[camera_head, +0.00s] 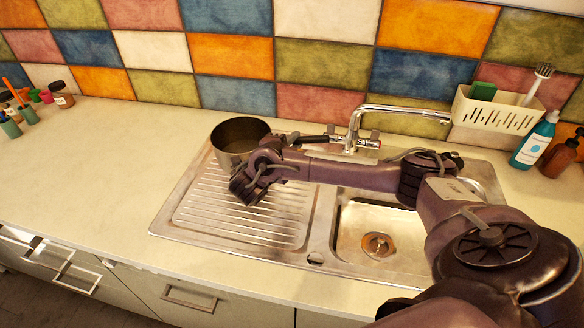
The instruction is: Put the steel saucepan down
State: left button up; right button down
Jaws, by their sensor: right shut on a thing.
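The steel saucepan (232,143) is upright at the back of the sink's ribbed drainboard (230,212). Its dark handle (308,139) points right, toward the tap. I cannot tell whether its base touches the drainboard. My right gripper (262,165) is at the pan's front right side, shut on the pan; its fingertips are partly hidden by its own wrist. My right arm reaches in from the lower right across the sink. My left gripper is not in view.
The chrome tap (352,130) stands close to the pan's handle. The sink bowl (385,235) lies under my right arm. A white caddy (494,112) and bottles (534,140) stand at the right. Small jars (62,97) are at the far left; the left counter (110,160) is clear.

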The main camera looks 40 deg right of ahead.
notch_tip(320, 180, down, 7)
jog(key=shift+r+b, duration=0.15)
jog(key=shift+b, duration=0.7)
jog(key=c, duration=1.3)
grip_release()
jog(key=shift+c, duration=0.2)
